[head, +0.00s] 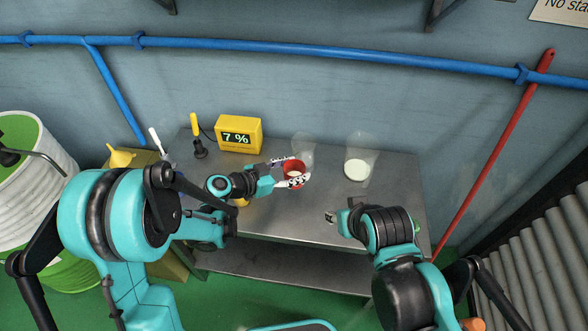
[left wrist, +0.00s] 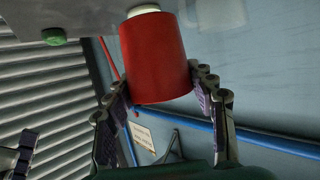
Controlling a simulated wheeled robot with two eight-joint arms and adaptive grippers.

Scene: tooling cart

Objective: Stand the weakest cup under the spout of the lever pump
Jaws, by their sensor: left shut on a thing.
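My left gripper (head: 291,173) is shut on a red cup (head: 295,165), its fingers on either side of it, near the middle of the cart top. Pale content shows inside the cup. The cup also fills the upper middle of the left wrist view (left wrist: 157,55). I cannot tell whether it touches the cart. A clear cup (head: 303,142) stands just behind it, and another clear cup (head: 361,145) with white content stands to the right.
A black probe with a yellow handle (head: 196,126) stands left of the display. A white handle (head: 155,139) and a yellow funnel-like part (head: 121,157) are farther left, partly hidden by my left arm.

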